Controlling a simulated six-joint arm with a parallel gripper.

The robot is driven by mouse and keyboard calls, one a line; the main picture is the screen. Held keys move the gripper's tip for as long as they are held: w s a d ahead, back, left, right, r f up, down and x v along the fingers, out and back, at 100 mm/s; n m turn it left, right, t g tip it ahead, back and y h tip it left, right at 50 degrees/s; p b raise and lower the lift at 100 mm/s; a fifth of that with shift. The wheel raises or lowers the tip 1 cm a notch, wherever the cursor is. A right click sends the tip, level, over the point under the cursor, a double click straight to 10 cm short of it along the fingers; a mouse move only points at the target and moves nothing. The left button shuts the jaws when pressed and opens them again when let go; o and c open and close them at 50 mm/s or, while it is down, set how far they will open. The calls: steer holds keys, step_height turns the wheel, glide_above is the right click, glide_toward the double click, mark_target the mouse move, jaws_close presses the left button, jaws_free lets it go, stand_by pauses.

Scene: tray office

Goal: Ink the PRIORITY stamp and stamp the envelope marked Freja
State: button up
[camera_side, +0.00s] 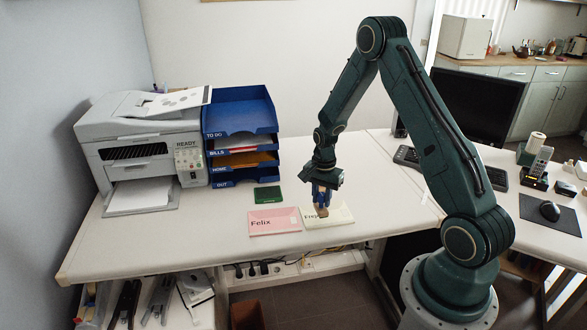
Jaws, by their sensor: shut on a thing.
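My gripper (321,197) points down over the right-hand envelope and is shut on a small wood-brown stamp (322,212). Any word on the stamp cannot be read. The cream envelope (341,215) lies flat near the front edge of the desk. Its writing starts "Fre" and the rest is hidden behind the stamp. The stamp is low over this envelope; I cannot tell if it touches the paper. A pink envelope (274,226) marked Felix lies just left of it. A flat green rectangle (267,195), possibly the ink pad, lies behind the pink envelope.
A blue tray stack (242,112) with labelled levels stands behind to the left, beside a grey-white printer (140,135). The desk (185,245) is clear at front left.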

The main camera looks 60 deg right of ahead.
mark_target(321, 205)
steer(key=shift+f, duration=1.65)
steer(key=shift+f, duration=0.55)
stand_by(0.8)
steer(key=shift+r, duration=3.55)
